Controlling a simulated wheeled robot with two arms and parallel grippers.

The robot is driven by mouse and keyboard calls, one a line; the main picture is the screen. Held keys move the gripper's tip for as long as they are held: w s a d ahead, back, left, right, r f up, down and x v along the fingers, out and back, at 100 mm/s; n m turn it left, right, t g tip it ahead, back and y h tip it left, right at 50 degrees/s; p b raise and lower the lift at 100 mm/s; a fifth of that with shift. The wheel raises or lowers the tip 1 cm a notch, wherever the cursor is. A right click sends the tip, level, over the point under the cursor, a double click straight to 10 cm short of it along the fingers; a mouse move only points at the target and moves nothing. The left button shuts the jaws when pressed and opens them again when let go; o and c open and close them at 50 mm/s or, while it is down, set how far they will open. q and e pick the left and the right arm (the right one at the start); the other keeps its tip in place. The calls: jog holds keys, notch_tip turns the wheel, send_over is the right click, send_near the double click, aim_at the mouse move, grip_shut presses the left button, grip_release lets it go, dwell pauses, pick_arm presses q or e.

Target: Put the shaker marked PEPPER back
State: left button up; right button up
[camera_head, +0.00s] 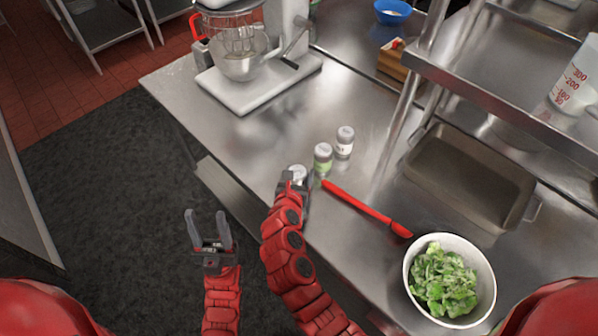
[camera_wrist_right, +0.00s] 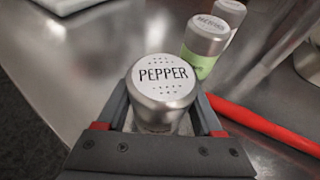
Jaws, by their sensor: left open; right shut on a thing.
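The PEPPER shaker (camera_wrist_right: 163,84) has a white top with black lettering and a silver body. It is upright between the fingers of my right gripper (camera_head: 293,182), which is shut on it at the table's front edge area. Its top also shows in the head view (camera_head: 298,171). I cannot tell whether its base touches the table. A green-labelled shaker (camera_head: 323,157) stands just beyond it, and a white-labelled shaker (camera_head: 345,141) stands behind that one. My left gripper (camera_head: 208,222) is open and empty, out over the dark floor mat, left of the table.
A red spatula (camera_head: 366,209) lies right of the shakers. A stand mixer (camera_head: 258,89) stands at the back left. The table between mixer and shakers is clear.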

jog(key=shift+f, duration=0.1)
jog(key=o, duration=1.5)
jog(key=shift+o, duration=0.2)
jog(key=b+v, duration=0.3)
jog(key=v, duration=0.9)
